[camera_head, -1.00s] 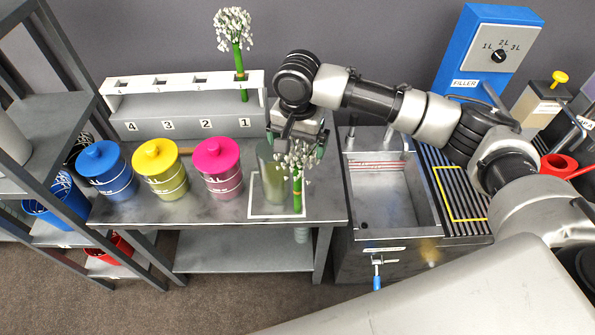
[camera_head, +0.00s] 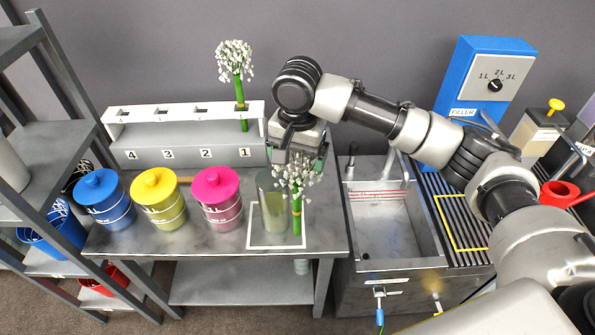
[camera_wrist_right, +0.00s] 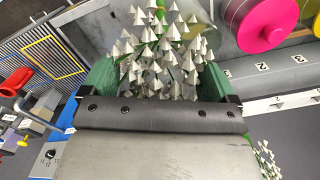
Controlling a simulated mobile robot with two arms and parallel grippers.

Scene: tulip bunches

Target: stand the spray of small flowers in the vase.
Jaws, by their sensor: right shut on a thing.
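The spray of small flowers (camera_head: 297,176) has white heads on a green stem with an orange band. It is upright in my right gripper (camera_head: 300,155), which is shut on it. In the right wrist view, white heads (camera_wrist_right: 160,55) fill the space between the green fingers, hiding the grip point. The vase (camera_head: 272,205), a translucent grey-green cylinder, stands inside a white square outline (camera_head: 275,246) on the table. The stem overlaps the vase's right side in the head view and appears beside or in front of it; depth is unclear. My left gripper is out of view.
A similar flower bunch (camera_head: 236,75) stands in slot 1 of the white rack (camera_head: 185,113). Blue (camera_head: 103,200), yellow (camera_head: 158,200) and pink (camera_head: 217,198) lidded canisters stand left of the vase. A sink (camera_head: 390,220) lies to the right.

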